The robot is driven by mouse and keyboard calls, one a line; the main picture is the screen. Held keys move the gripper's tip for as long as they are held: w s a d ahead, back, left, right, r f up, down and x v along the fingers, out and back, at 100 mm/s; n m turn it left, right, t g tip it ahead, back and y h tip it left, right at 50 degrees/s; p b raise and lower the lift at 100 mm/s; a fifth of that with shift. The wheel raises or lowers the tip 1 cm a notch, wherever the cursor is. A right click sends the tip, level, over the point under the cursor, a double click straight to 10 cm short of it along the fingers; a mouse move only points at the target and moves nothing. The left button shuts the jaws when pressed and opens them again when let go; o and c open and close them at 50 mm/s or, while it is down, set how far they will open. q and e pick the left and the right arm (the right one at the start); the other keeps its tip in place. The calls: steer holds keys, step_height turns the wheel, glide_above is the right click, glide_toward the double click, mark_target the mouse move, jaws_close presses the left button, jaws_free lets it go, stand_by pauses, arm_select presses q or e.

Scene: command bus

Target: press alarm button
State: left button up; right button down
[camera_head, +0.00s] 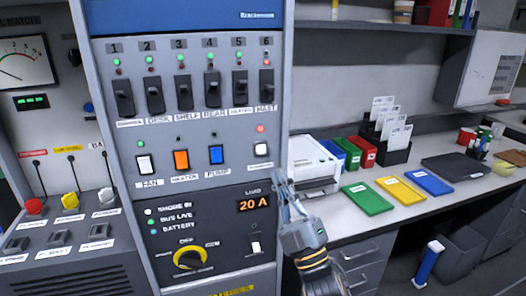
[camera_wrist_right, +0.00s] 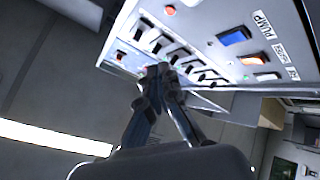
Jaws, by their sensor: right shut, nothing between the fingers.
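The grey control panel (camera_head: 188,100) fills the middle of the head view. No label reading alarm is legible. My right gripper (camera_head: 280,178) is shut and empty, just right of the panel's edge and lower than that switch. In the right wrist view its fingertips (camera_wrist_right: 160,72) overlap the panel's edge near the dark switches; I cannot tell whether they touch. My left gripper is not in view.
Breaker levers (camera_head: 211,89) and fan, heater and pump rockers (camera_head: 216,154) crowd the panel. Right of the panel, a desk (camera_head: 400,207) bears a white printer (camera_head: 313,160) and coloured folders (camera_head: 367,199). A shelf (camera_head: 375,27) hangs above.

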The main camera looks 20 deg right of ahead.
mark_target(261, 149)
steer(key=shift+r, duration=0.1)
stand_by(0.3)
steer(key=shift+w+a+b, duration=0.15)
steer(key=shift+w+b, duration=1.1)
steer(key=shift+w, duration=3.15)
steer(key=shift+w, duration=0.1)
steer(key=shift+w, duration=0.35)
steer(key=shift+w+b, duration=0.35)
steer(key=shift+s, duration=0.15)
steer(key=shift+s+p, duration=0.3)
steer(key=shift+s, duration=0.4)
